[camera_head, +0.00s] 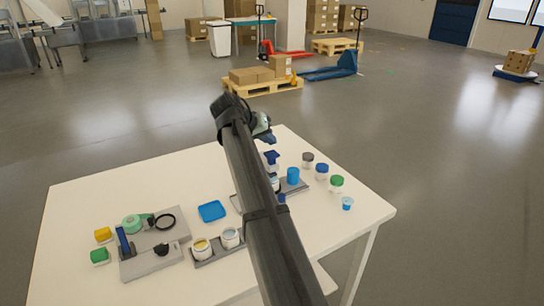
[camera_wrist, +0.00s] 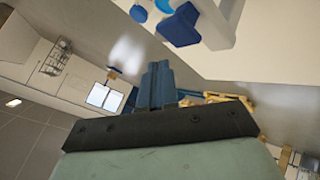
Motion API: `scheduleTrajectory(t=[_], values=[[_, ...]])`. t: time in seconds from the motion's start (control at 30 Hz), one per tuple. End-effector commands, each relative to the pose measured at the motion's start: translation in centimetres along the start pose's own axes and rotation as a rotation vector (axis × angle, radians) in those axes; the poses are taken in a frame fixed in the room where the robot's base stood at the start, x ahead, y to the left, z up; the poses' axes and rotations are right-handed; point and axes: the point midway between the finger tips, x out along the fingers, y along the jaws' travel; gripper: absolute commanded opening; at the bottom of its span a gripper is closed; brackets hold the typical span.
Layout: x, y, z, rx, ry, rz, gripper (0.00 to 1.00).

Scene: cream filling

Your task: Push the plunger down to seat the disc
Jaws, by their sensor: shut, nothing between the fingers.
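A dark blue plunger (camera_head: 271,157) stands upright on a grey fixture (camera_head: 300,188) right of the table's middle. Its lower part is largely hidden by my arm. A lighter blue cylinder (camera_head: 292,176) stands just right of it on the same fixture. My gripper (camera_head: 270,139) is just above the plunger top in the head view; whether it touches cannot be told. In the wrist view, my shut, empty gripper (camera_wrist: 157,72) is at the centre. A dark blue part (camera_wrist: 180,25), perhaps the plunger, shows above, apart in the picture. I cannot make out the disc.
Jars with grey (camera_head: 307,157), blue (camera_head: 322,168) and green (camera_head: 336,180) lids and a small blue cup (camera_head: 347,203) stand right. Two open jars (camera_head: 202,249) (camera_head: 230,238), a blue square tray (camera_head: 211,211) and a grey tool board (camera_head: 150,262) lie left. The table's far-left area is clear.

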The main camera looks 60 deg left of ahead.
Motion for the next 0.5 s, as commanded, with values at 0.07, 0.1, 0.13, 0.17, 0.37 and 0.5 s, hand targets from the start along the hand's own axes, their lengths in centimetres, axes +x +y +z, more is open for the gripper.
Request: scheduleTrajectory(t=[0.07, 0.1, 0.13, 0.17, 0.37, 0.5], values=[[-0.5, 0.3, -0.4, 0.001, 0.001, 0.0, 0.0], [-0.7, 0.5, -0.6, 0.001, 0.001, 0.0, 0.0], [-0.9, 0.6, -0.7, 0.001, 0.001, 0.0, 0.0], [-1.1, 0.8, -0.8, 0.001, 0.001, 0.0, 0.0], [-2.2, 1.6, -1.6, 0.0, 0.0, 0.0, 0.0], [-3.0, 2.1, -2.2, 0.0, 0.0, 0.0, 0.0]])
